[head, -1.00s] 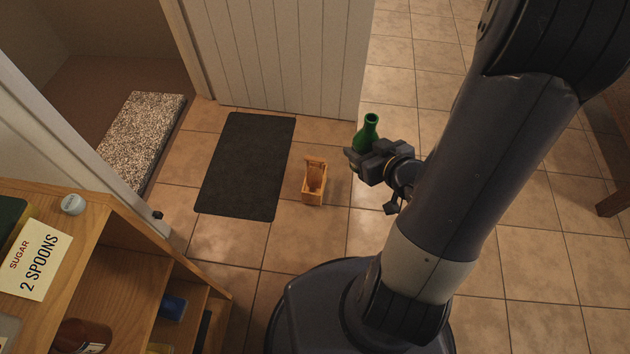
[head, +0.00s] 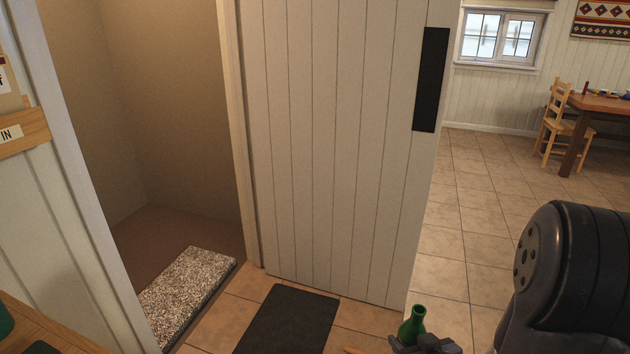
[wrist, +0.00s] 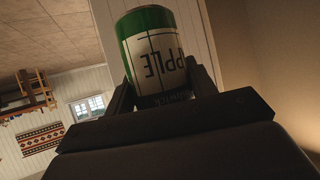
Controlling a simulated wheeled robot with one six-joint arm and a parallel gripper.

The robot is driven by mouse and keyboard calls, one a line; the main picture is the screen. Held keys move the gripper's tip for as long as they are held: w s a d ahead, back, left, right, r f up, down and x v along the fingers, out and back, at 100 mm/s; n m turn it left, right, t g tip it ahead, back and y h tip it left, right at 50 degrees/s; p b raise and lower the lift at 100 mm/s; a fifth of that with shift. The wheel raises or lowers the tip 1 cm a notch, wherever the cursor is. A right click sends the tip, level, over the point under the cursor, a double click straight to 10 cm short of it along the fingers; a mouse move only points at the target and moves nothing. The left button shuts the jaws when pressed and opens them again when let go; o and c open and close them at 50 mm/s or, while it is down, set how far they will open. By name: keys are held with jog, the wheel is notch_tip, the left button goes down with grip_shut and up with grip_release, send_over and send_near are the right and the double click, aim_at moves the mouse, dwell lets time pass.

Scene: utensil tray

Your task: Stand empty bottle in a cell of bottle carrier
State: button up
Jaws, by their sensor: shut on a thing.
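The empty bottle is green glass; its neck and shoulder (head: 413,322) show at the bottom of the head view, upright. In the wrist view the bottle (wrist: 153,45) has a white label with dark letters that read upside down. My gripper (wrist: 160,90) is shut on the bottle, one finger on each side of it. In the head view only the top of my gripper (head: 425,345) shows at the bottom edge.
A dark mat (head: 290,322) lies on the tiled floor before the white plank door (head: 340,150). A speckled mat (head: 187,290) lies in the doorway at left. A table (head: 600,103) and chair (head: 555,120) stand far right. Tiled floor between is clear.

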jog(key=w+a+m+h, duration=0.2)
jog(key=w+a, duration=0.3)
jog(key=w, duration=0.3)
notch_tip(320, 180, up, 8)
jog(key=s+p, duration=0.2)
jog(key=p, duration=1.5)
jog(key=shift+s+p, duration=0.2)
jog(key=shift+p, duration=0.1)
jog(key=shift+a+f, duration=0.1)
